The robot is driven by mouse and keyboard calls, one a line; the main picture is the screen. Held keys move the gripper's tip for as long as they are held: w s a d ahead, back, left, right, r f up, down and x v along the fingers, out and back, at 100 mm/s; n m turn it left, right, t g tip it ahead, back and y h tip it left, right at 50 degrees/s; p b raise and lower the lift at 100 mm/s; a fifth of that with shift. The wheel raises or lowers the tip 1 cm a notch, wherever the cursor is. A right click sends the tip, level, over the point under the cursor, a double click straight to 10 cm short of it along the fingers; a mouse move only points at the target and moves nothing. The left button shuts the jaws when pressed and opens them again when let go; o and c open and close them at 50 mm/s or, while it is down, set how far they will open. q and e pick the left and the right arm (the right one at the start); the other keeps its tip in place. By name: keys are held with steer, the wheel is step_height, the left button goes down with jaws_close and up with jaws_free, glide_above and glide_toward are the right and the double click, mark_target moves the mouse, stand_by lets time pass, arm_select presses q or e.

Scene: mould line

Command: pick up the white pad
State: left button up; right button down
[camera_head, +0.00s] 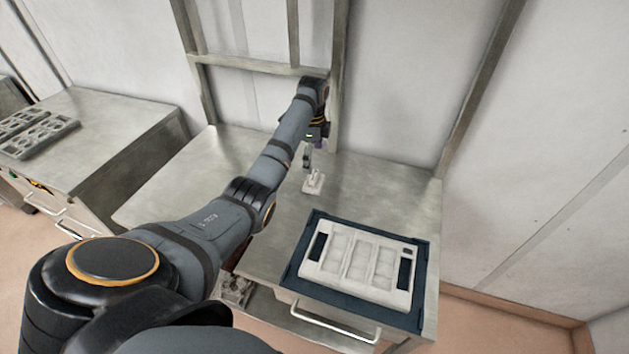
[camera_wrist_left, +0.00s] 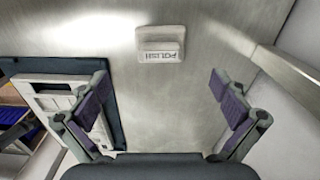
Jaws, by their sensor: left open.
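The white pad (camera_head: 313,183) lies on the steel table, a small pale block with a raised middle. In the left wrist view the pad (camera_wrist_left: 160,37) is at the top centre and bears the word POLISH. My left gripper (camera_head: 307,160) is just above and behind the pad in the head view, pointing down. In the left wrist view my left gripper (camera_wrist_left: 160,88) shows its two dark-padded fingers wide apart, with nothing between them. The pad lies beyond the fingertips, apart from them. My right gripper is not in view.
A white moulded tray (camera_head: 333,274) rests on a dark blue mat (camera_head: 289,272) at the table's front right. The steel table (camera_head: 387,195) has clear surface around the pad. A steel frame post (camera_head: 338,90) stands behind the arm. Another bench (camera_head: 120,120) is at the left.

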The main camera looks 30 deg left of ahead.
mark_target(314, 175)
arm_select(q)
steer(key=f, duration=0.2)
steer(key=shift+w+f, duration=0.3)
steer(key=shift+s+d+f+p, duration=0.1)
steer(key=shift+s+f+p, duration=0.15)
steer(key=shift+f+p, duration=0.4)
step_height(314, 175, down, 4)
steer(key=shift+r+p, duration=0.1)
steer(key=shift+p, duration=0.35)
steer(key=shift+f, duration=0.2)
steer(key=shift+s+r, duration=0.1)
steer(key=c, duration=1.3)
steer(key=shift+d, duration=0.1)
steer(key=c, duration=0.3)
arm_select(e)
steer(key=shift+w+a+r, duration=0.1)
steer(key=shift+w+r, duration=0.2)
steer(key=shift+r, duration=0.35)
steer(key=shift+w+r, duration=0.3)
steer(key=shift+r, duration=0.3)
